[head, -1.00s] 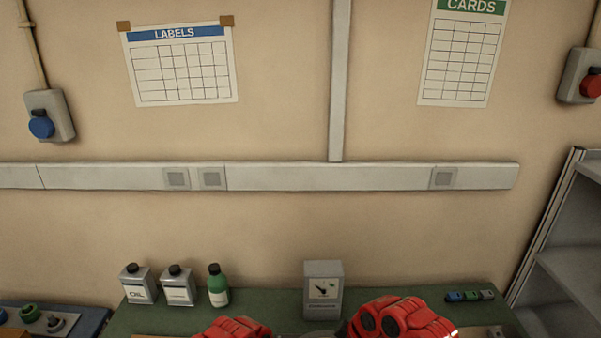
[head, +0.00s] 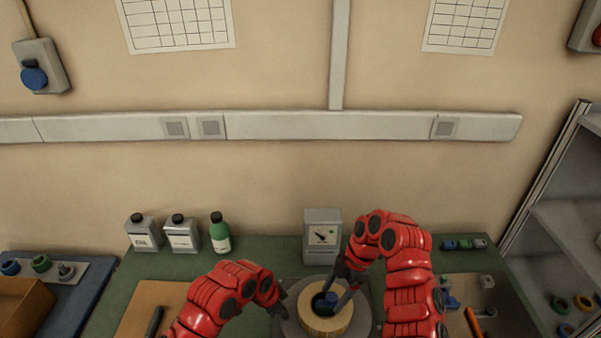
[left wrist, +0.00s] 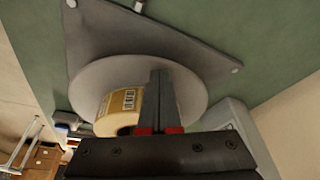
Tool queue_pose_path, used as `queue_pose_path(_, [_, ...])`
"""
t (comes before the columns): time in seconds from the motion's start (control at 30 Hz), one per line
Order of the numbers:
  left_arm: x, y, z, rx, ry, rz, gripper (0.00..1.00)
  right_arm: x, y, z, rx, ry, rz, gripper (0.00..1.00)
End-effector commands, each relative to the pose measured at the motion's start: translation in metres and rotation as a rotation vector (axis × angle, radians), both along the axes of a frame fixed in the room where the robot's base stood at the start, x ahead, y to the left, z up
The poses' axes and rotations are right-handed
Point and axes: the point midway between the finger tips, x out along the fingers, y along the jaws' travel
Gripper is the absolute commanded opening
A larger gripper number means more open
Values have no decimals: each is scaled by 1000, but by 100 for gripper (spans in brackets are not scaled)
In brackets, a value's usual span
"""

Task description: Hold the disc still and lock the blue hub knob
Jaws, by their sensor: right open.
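The grey disc (head: 291,326) lies on the green bench at the bottom of the head view, with a tan tape roll (head: 318,325) on it. The disc (left wrist: 92,82) and part of the roll (left wrist: 123,103) also show in the left wrist view. The blue hub knob (head: 327,299) sits inside the roll's dark core. My right gripper (head: 335,293) is open over the roll, its fingers close to the knob; contact is unclear. My left gripper (head: 279,304) is at the disc's left side. In the left wrist view its fingers (left wrist: 161,76) are together over the disc, with nothing seen between them.
A grey gauge box (head: 322,237) stands behind the disc. Two tins and a green bottle (head: 219,233) stand at the back left. Small blue parts and an orange-handled tool (head: 473,322) lie right of my right arm. A shelf (head: 560,235) stands at the right.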

Motion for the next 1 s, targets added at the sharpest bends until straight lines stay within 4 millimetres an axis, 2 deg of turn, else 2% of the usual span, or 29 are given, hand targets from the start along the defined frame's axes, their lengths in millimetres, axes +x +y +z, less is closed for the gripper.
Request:
queue_pose_path(0.3, [-3,1,-4,4,9,0,0,-2,6,1,14,4,184,70])
queue_pose_path(0.57, [-3,1,-4,4,10,1,0,-2,3,-1,8,4,322,70])
queue_pose_path(0.83, [-3,1,-4,4,9,0,0,-2,2,0,5,4,676,70])
queue_pose_path(1.0, [-3,2,-4,5,9,1,0,-2,1,-1,2,5,744,70])
